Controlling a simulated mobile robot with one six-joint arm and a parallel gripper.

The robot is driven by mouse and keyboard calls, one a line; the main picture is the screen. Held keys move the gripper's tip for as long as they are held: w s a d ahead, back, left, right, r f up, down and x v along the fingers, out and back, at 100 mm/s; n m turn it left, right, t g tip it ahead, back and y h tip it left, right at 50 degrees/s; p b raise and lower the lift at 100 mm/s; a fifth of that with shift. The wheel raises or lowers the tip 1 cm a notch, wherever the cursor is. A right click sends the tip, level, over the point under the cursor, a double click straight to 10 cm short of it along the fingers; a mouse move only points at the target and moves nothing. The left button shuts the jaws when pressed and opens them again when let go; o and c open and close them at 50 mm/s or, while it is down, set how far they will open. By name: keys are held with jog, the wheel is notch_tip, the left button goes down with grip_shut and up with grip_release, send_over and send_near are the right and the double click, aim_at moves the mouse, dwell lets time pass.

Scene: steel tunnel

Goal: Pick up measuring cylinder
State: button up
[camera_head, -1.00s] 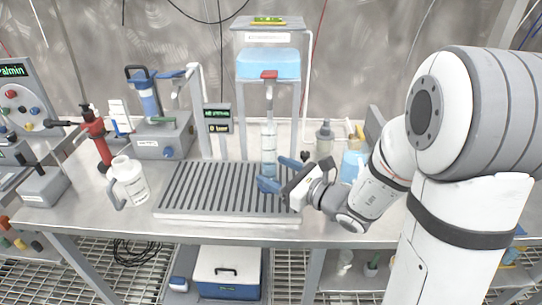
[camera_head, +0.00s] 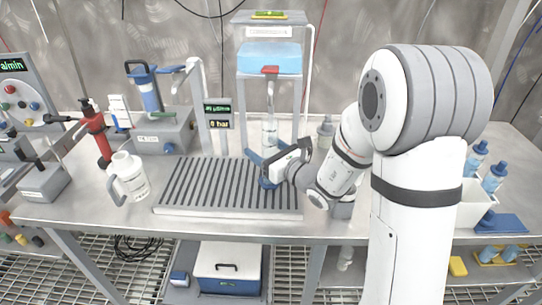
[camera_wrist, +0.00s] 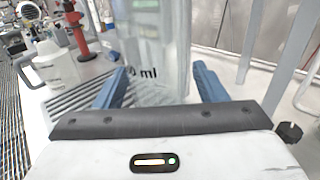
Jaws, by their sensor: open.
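The measuring cylinder (camera_head: 270,132) is a tall clear vessel. It stands upright below the red-handled tap (camera_head: 270,70), at the back right of the ribbed drain tray (camera_head: 190,211). In the wrist view the cylinder (camera_wrist: 155,40), with a dark "ml" mark, rises between and beyond my blue fingers. My gripper (camera_head: 261,169) is open around the cylinder's lower part, with one finger on each side. I cannot tell whether either finger touches it. The cylinder's base is partly hidden by my gripper in the head view.
A white jug (camera_head: 132,180) stands left of the tray, with a red bottle (camera_head: 96,140) behind it. A metal stand (camera_head: 301,90) with a blue-filled tank (camera_head: 268,59) frames the cylinder. Blue-capped bottles (camera_head: 494,177) stand at the right. The table front is clear.

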jog(key=shift+c, duration=0.2)
jog(key=c, duration=1.1)
jog(key=shift+r, duration=0.1)
